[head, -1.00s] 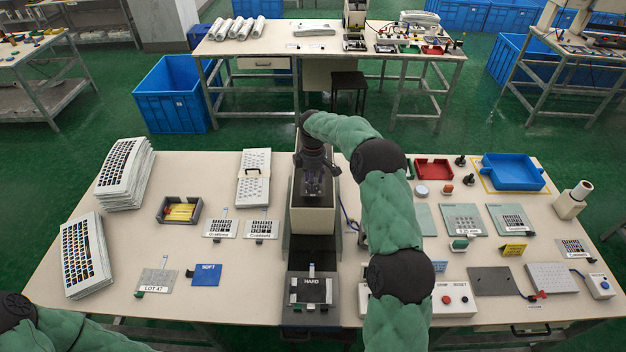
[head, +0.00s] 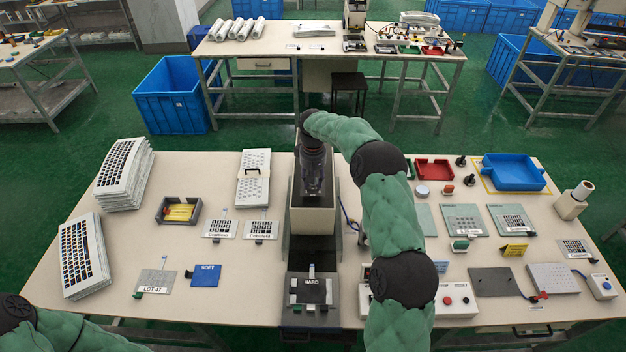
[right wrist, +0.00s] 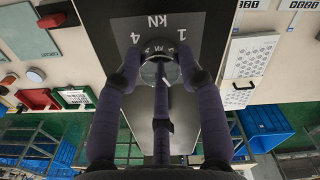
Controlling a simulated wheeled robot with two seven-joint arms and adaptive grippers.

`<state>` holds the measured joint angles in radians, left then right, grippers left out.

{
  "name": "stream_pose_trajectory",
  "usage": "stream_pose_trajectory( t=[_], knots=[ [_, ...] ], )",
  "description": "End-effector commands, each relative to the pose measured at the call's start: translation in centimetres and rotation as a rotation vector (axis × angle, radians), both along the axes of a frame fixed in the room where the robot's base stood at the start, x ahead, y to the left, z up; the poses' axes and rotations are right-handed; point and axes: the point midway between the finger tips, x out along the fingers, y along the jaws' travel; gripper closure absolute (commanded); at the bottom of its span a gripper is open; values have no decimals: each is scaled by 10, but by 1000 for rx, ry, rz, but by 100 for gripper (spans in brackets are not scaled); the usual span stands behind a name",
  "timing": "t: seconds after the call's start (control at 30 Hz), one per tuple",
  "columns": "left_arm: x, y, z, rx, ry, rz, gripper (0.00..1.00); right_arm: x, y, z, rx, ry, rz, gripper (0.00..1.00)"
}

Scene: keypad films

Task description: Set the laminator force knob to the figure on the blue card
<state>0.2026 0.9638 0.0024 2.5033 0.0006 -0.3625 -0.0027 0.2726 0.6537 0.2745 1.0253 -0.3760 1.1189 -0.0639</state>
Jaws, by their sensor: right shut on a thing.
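The laminator (head: 312,220) stands mid-table. In the right wrist view its dark scale plate (right wrist: 206,42) reads kN, with a 4 and a 1 showing upside down. My right gripper (head: 313,192) is over the laminator's top; in the right wrist view its fingers (right wrist: 160,76) are shut on the round force knob (right wrist: 158,72). The fingers hide much of the knob and I cannot read its setting. The blue card (head: 206,276) lies flat at the left front and reads SOFT. My left arm shows at the lower left, its gripper out of view.
A grey LOT 47 card (head: 156,280) lies beside the blue card. Keypad stacks stand at the left. A two-button box (head: 455,300) and a blue tray (head: 513,172) are at the right.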

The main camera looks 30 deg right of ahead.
Motion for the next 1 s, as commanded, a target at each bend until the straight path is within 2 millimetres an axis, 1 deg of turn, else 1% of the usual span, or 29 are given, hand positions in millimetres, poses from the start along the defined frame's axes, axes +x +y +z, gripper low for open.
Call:
stream_pose_trajectory(
  t=[1.0],
  knots=[
    [0,0,-10,0,0,0,60,0,1,-2,0,3,-953,94]
  ],
)
